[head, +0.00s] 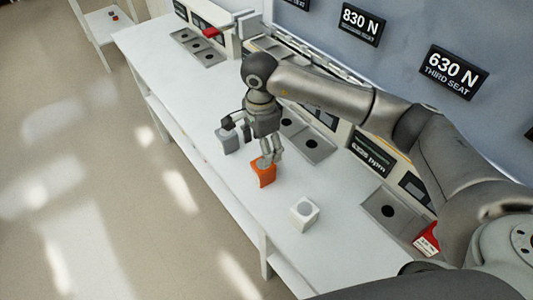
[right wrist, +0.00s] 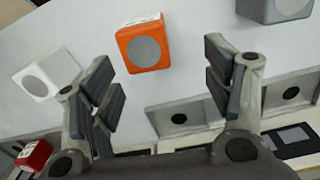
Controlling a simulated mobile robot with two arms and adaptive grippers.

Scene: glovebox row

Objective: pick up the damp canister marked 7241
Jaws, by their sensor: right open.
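No marking 7241 is readable on any canister, and I cannot tell which is damp. Three block-shaped canisters with round tops stand on the white bench: an orange one (head: 264,176), a grey one (head: 228,143) and a white one (head: 304,214). My right gripper (head: 249,142) is open and empty above the bench, over the orange and grey canisters. In the right wrist view the orange canister (right wrist: 143,45) lies just beyond the open fingers (right wrist: 161,78), apart from them. The white canister (right wrist: 48,74) is left, the grey one (right wrist: 275,9) upper right. My left gripper is not in view.
Grey trays (head: 307,137) with round recesses line the bench's back, below displays and the signs 830 N (head: 361,20) and 630 N (head: 454,68). A red item with a white label (head: 427,240) sits at the right. Clear bench (head: 160,75) lies left of the canisters.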

